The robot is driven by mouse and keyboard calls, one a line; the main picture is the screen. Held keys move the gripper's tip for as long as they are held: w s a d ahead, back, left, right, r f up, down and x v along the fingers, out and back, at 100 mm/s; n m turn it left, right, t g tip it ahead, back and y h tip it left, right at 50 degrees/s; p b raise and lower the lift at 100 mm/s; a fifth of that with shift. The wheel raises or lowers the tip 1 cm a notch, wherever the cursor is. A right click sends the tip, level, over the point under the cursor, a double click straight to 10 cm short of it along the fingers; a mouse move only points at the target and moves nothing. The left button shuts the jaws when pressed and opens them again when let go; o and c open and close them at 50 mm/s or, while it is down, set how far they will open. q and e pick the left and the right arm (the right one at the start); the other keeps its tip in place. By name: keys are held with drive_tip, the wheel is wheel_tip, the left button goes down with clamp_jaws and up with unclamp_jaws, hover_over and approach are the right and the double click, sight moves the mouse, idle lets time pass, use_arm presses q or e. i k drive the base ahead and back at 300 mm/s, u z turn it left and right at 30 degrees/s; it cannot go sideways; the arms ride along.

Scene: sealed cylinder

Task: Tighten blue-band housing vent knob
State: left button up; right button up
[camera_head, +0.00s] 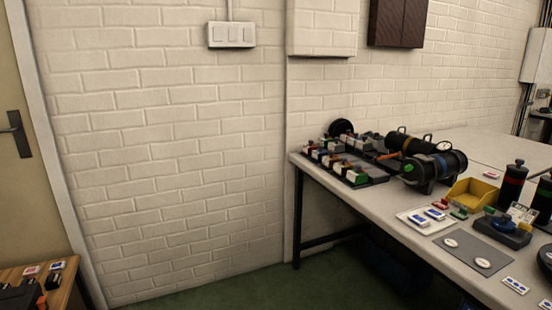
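Two black cylindrical housings lie on their sides on the long grey table in the head view. The front one (452,163) seems to carry a blue band and has a green part at its left end. The rear one (428,146) has a yellowish band, a gauge and handles on top. Both are small and far off at the right. I cannot make out a vent knob on either. Neither of my grippers is in view.
The grey table (335,178) also holds racks of coloured parts (345,165), a yellow bin (472,194), a grey mat (490,259) and dark canisters (511,186). A wooden table (62,289) stands at lower left by a door (22,180). Green floor (235,290) lies between.

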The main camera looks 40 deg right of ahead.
sight(408, 168)
drive_tip(key=z, duration=0.2)
drive_tip(key=i, duration=2.45)
drive_tip(key=z, duration=1.75)
drive_tip(key=i, duration=1.2)
drive_tip(key=z, duration=1.55)
drive_tip(key=i, duration=0.3)
drive_tip(key=z, duration=0.05)
